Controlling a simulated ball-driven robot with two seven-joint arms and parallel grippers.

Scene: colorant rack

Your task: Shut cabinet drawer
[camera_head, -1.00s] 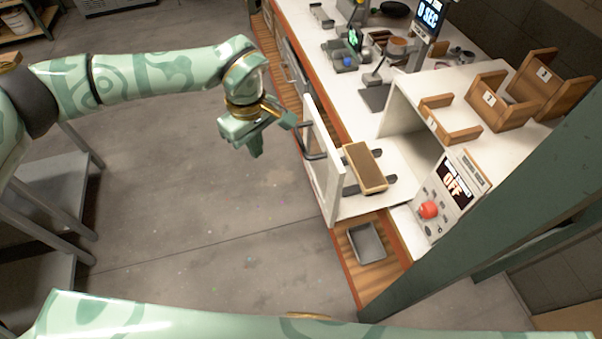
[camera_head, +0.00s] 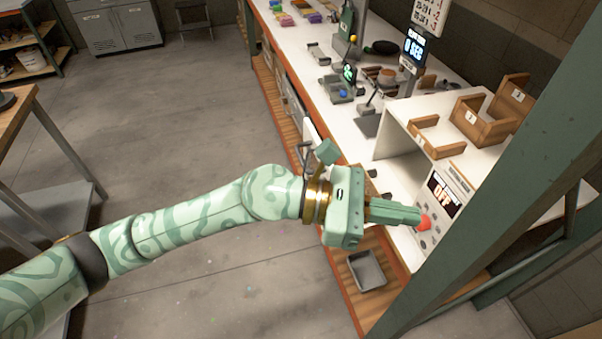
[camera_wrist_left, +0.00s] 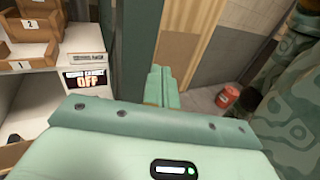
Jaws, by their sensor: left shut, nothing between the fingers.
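The white drawer front (camera_head: 312,137) of the cabinet shows just above my left wrist, with a dark handle (camera_head: 303,156) on its outer side. My left arm hides most of the drawer, so I cannot tell how far it stands out. My left gripper (camera_head: 418,214) is shut and empty. It points right across the drawer's place, its tips in front of the red knob on the cabinet panel in the head view; I cannot tell whether they touch. Its closed fingers also show in the left wrist view (camera_wrist_left: 162,86). My right gripper is not in view.
The control panel (camera_head: 441,204) reads OFF beside the red knob (camera_head: 424,222). Wooden bins (camera_head: 484,120) stand on the white cabinet. A grey tray (camera_head: 366,270) lies on the wooden shelf below. A green post (camera_head: 480,180) rises close on the right. Floor at left is open.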

